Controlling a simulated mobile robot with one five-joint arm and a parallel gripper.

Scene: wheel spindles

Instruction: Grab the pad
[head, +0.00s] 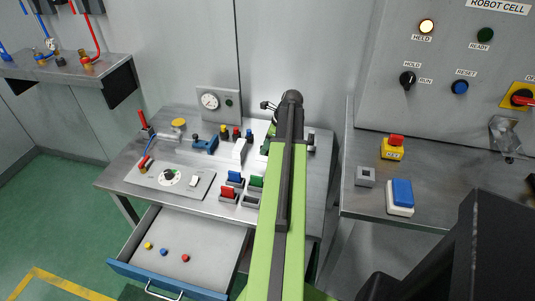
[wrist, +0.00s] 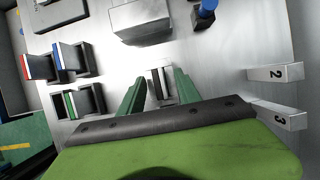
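My gripper (wrist: 160,86) is open, with its two green fingers apart. Between and beyond them lies a small light-grey and dark piece (wrist: 160,76); I cannot tell whether it is a pad or whether the fingers touch it. Colour-marked blocks sit in dark holders on the bench: red (head: 228,192), blue (head: 235,178) and green (head: 256,181). They also show at the left of the wrist view, apart from the fingers. Which one is the pad is unclear. In the head view my arm hides the fingertips and the bench below them.
A large grey block (wrist: 140,20) stands beyond the fingers, and tags marked 2 (wrist: 275,73) and 3 (wrist: 280,118) stand to the right. An open drawer (head: 187,244) holds small coloured pieces. A side bench (head: 440,190) carries a blue-topped box (head: 401,194).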

